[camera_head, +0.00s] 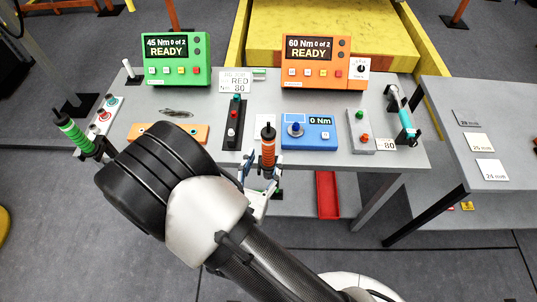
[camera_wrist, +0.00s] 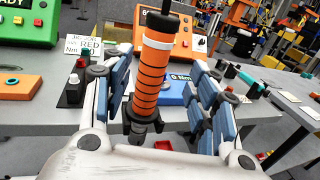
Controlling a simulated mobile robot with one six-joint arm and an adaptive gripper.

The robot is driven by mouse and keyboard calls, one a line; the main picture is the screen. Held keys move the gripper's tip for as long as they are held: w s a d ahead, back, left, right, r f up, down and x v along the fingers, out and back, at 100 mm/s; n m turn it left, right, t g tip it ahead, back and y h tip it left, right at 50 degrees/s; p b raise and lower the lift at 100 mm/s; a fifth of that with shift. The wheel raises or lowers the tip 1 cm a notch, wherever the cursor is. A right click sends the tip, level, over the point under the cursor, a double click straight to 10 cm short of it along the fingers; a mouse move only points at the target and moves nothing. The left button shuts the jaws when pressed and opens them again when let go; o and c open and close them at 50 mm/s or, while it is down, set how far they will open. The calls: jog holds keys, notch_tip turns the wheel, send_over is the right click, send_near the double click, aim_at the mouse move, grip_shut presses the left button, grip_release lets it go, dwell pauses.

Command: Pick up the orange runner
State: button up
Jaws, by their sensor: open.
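The orange runner (camera_head: 267,148) is an upright orange cylinder with black bands and a dark tip, at the table's front edge. In the wrist view the orange runner (camera_wrist: 153,75) stands between the blue finger pads, leaning slightly right, with a black collar at its lower end. My gripper (camera_head: 262,176) is open at the runner in the head view. In the wrist view my gripper (camera_wrist: 162,88) has one finger on each side of the runner, with a clear gap on the right and a narrower one on the left. What supports the runner's lower end is partly hidden.
The grey table (camera_head: 215,172) carries a green READY box (camera_head: 175,60), an orange READY box (camera_head: 315,62) and a blue 0 Nm box (camera_head: 308,133). A green runner (camera_head: 72,130) stands at the left edge and a teal-handled tool (camera_head: 405,118) at the right.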

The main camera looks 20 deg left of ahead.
aim_at(266, 149)
jog(key=w, duration=0.4)
jog(key=w+b, duration=0.1)
jog(key=w, duration=0.1)
jog(key=shift+w+a+f, duration=0.1)
jog(key=shift+w+a, duration=0.15)
jog(key=shift+w, duration=0.1)
jog(key=shift+c, duration=0.5)
grip_shut()
dwell(0.3)
